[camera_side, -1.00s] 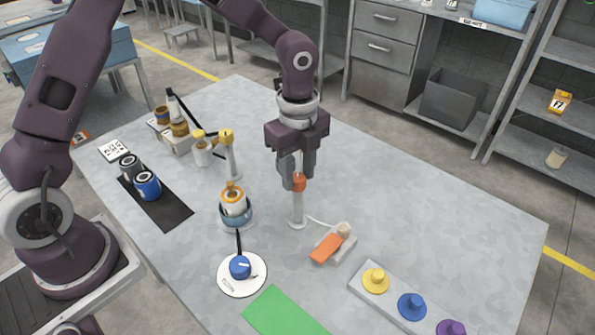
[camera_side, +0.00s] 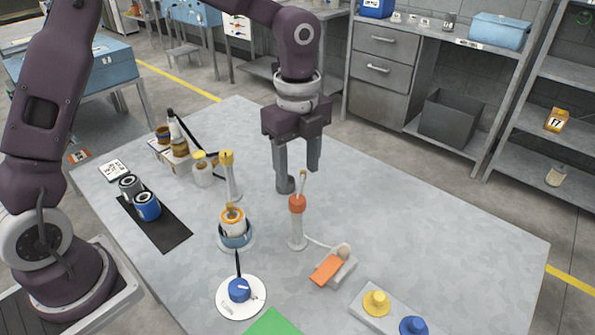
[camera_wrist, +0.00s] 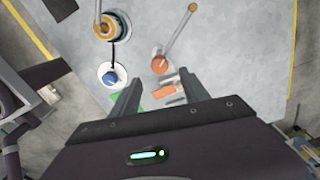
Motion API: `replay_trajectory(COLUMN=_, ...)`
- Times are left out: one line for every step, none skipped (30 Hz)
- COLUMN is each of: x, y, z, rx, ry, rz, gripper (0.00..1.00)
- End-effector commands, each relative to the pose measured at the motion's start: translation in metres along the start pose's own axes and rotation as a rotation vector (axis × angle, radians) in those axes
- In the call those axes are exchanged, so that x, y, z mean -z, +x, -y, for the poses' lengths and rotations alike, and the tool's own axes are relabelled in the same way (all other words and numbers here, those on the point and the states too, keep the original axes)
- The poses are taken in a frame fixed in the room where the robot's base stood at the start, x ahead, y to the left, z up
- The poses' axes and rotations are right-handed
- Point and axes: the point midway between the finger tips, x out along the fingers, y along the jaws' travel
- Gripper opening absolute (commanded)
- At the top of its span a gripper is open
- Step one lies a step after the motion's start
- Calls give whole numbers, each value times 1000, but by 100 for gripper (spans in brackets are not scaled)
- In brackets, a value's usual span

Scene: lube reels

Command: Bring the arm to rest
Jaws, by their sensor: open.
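My gripper (camera_side: 299,178) is open and empty. It hangs above the table, fingers pointing down. In the side view its fingertips are just above and behind a white post with an orange top (camera_side: 297,204). Nothing is held.
The grey table (camera_side: 400,225) carries a yellow-topped post (camera_side: 228,175), an orange-ringed jar (camera_side: 232,221), a blue knob on a white disc (camera_side: 239,290), an orange block (camera_side: 326,270) and blue cans (camera_side: 147,206). The table's right side is largely clear.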

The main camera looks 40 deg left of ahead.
Motion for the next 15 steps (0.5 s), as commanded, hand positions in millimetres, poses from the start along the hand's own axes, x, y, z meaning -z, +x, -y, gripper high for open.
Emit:
replay_trajectory(x=0, y=0, z=0, rx=0, ry=0, rz=0, gripper=53)
replay_trajectory(x=0, y=0, z=0, rx=0, ry=-1, rz=1, gripper=53)
replay_trajectory(x=-1, y=-2, z=-2, rx=3, ry=-11, rz=5, gripper=53)
replay_trajectory(x=-2, y=-6, z=-5, rx=10, ry=-31, rz=12, gripper=53)
replay_trajectory(x=-3, y=-13, z=-10, rx=21, ry=-64, rz=24, gripper=53)
replay_trajectory(x=-7, y=-26, z=-20, rx=43, ry=-136, rz=45, gripper=53)
replay_trajectory(x=-10, y=-38, z=-31, rx=65, ry=-208, rz=62, gripper=53)
replay_trajectory(x=-13, y=-51, z=-44, rx=94, ry=-296, rz=77, gripper=53)
replay_trajectory(x=-18, y=-67, z=-64, rx=138, ry=-432, rz=90, gripper=53)
replay_trajectory(x=-21, y=-79, z=-80, rx=172, ry=-542, rz=92, gripper=53)
replay_trajectory(x=-24, y=-89, z=-97, rx=207, ry=-652, rz=87, gripper=53)
replay_trajectory(x=-27, y=-100, z=-119, rx=257, ry=-801, rz=68, gripper=53)
replay_trajectory(x=-29, y=-107, z=-136, rx=290, ry=-914, rz=44, gripper=53)
replay_trajectory(x=-30, y=-112, z=-152, rx=322, ry=-1022, rz=15, gripper=53)
replay_trajectory(x=-30, y=-116, z=-173, rx=359, ry=-1159, rz=-33, gripper=53)
